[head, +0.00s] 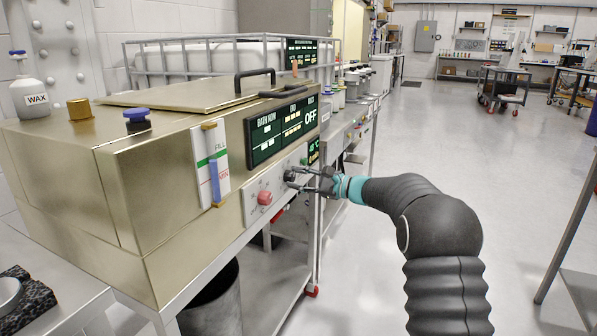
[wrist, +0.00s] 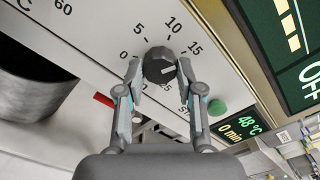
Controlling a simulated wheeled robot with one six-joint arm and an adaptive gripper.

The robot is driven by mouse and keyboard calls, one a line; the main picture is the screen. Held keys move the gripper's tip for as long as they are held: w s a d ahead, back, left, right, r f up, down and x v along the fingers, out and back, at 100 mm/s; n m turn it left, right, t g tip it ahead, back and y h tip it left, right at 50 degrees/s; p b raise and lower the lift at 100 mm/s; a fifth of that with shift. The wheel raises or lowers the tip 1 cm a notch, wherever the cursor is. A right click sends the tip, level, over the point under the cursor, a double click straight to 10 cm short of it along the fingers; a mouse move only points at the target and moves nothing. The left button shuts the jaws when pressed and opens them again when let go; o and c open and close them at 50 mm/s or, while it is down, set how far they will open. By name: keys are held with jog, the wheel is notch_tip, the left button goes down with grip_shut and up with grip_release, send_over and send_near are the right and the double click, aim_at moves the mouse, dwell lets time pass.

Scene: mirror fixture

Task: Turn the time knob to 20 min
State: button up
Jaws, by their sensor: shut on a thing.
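The time knob (wrist: 158,58) is a dark round knob on the pale panel, near the middle of the wrist view. It also shows at the gripper tips in the head view (head: 289,176). The dial's 0, 5, 10 and 15 are readable around it; the lower right part is partly hidden by a finger. The knob's white pointer line points right, a little below the 15. My gripper (wrist: 159,68) is shut on the knob, one finger on each side. In the head view my gripper (head: 292,179) reaches the panel from the right.
A green button (wrist: 217,107) sits beside the right finger. A red knob (head: 265,198) is left of the time knob. A large display (head: 282,130) showing OFF is above. Open floor (head: 455,135) lies to the right.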

jog(key=m+p, duration=0.1)
jog(key=m, duration=0.3)
jog(key=shift+m+p, duration=0.3)
jog(key=shift+m, duration=0.1)
jog(key=m, duration=0.5)
jog(key=shift+m, duration=0.3)
jog(key=o, duration=1.1)
jog(key=shift+o, duration=0.2)
jog(key=v, duration=1.2)
